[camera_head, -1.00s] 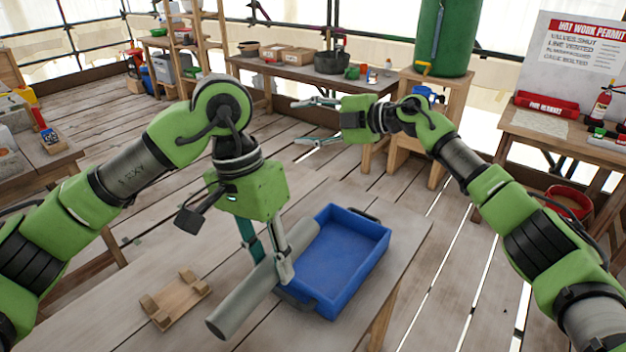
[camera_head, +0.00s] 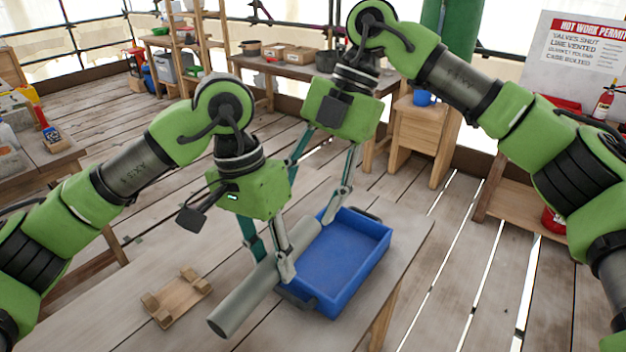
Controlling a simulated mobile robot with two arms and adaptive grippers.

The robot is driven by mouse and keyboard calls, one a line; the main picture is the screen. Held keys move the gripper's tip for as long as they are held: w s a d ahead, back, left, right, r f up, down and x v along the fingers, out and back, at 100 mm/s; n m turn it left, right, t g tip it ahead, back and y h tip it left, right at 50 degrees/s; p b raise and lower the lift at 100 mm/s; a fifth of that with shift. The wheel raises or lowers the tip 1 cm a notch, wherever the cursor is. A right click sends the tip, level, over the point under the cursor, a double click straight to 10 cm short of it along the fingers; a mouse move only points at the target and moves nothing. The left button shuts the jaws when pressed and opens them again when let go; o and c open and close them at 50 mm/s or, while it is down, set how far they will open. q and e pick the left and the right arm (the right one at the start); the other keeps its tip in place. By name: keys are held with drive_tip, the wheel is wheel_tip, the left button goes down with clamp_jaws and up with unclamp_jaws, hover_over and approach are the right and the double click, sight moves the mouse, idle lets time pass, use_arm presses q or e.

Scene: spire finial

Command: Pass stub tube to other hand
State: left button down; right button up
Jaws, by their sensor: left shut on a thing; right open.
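The stub tube (camera_head: 240,304) is a grey cylinder lying at a slant over the table, its near end at lower left and its far end by the blue tray. My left gripper (camera_head: 270,272) is shut on the tube near its middle, pointing down. My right gripper (camera_head: 308,200) is open and points down near the tube's far end, its two fingers apart. One right finger is partly hidden behind my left gripper. I cannot tell whether the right fingers touch the tube.
A blue tray (camera_head: 378,262) stands on the table (camera_head: 120,318) right of the tube and looks empty. A wooden cradle (camera_head: 178,298) lies on the table at left. A wooden stand (camera_head: 420,142) and a back bench with boxes (camera_head: 278,54) are farther off.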

sight(291, 239)
drive_tip(key=x, duration=0.9)
drive_tip(key=shift+a+f, duration=0.15)
drive_tip(key=shift+f, duration=0.15)
clamp_jaws()
use_arm(q)
drive_tip(key=c, duration=1.5)
unclamp_jaws()
use_arm(e)
drive_tip(key=shift+r, duration=0.1)
use_arm(q)
drive_tip(key=r, duration=0.4)
drive_tip(key=w+a+r, duration=0.1)
drive_tip(key=r, duration=0.3)
drive_tip(key=a+r, duration=0.1)
drive_tip(key=r, duration=0.2)
drive_tip(key=shift+w+r, duration=0.25)
drive_tip(key=shift+r, duration=0.15)
